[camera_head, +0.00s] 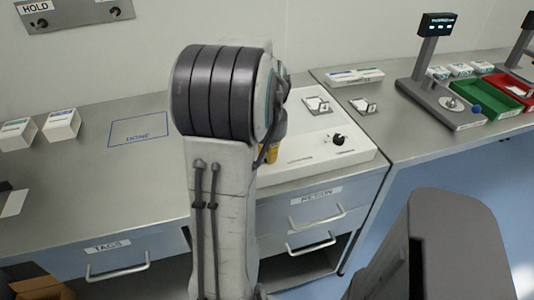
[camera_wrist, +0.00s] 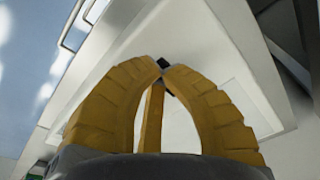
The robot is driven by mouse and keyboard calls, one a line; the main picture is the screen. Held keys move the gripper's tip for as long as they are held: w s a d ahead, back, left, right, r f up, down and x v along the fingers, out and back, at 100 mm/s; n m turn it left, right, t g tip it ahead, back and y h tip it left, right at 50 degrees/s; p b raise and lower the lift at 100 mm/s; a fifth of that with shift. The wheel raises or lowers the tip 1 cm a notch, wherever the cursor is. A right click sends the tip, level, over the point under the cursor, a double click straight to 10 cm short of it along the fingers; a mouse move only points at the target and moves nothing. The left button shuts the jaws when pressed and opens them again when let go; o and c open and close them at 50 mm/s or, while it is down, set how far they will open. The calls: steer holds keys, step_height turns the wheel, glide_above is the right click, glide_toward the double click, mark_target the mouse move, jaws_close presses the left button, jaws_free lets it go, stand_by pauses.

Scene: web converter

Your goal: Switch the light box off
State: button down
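The white light box (camera_head: 318,155) stands on the metal counter, partly hidden behind my arm in the head view. A black knob (camera_head: 338,139) sits on its right part. In the wrist view the box's pale panel (camera_wrist: 215,55) fills the middle, and a small dark part (camera_wrist: 163,63), probably the knob, shows just beyond my fingertips. My gripper (camera_wrist: 161,73) has yellow fingers that bow outward and come together at the tips, with nothing seen held. In the head view only a bit of yellow (camera_head: 271,155) shows beside my arm. Contact with the knob cannot be told.
A scale-like stand (camera_head: 440,95) and green (camera_head: 490,95) and red trays are at the right. White boxes (camera_head: 62,124) stand at the left. Drawer handles (camera_head: 318,218) stick out in front. The marked counter square (camera_head: 138,129) is empty.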

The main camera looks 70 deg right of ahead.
steer(key=shift+r+p, duration=3.05)
steer(key=shift+r, duration=0.45)
steer(key=shift+a+f, duration=0.15)
steer(key=shift+f, duration=0.05)
steer(key=a+f+y, duration=0.2)
steer(key=a+f, duration=0.1)
steer(key=a, duration=0.2)
steer(key=w+a+r+n+t, duration=0.1)
steer(key=a+n, duration=0.4)
steer(key=a, duration=0.5)
steer(key=w+a+r+n+t, duration=0.1)
steer(key=w+a+r+n, duration=0.2)
steer(key=w+a+n, duration=0.3)
steer(key=w+a+r+n+t, duration=0.1)
steer(key=w+a+n, duration=0.3)
steer(key=a, duration=1.2)
steer(key=shift+a+r+n, duration=0.15)
steer(key=shift+r+n, duration=0.5)
steer(key=shift+n, duration=0.25)
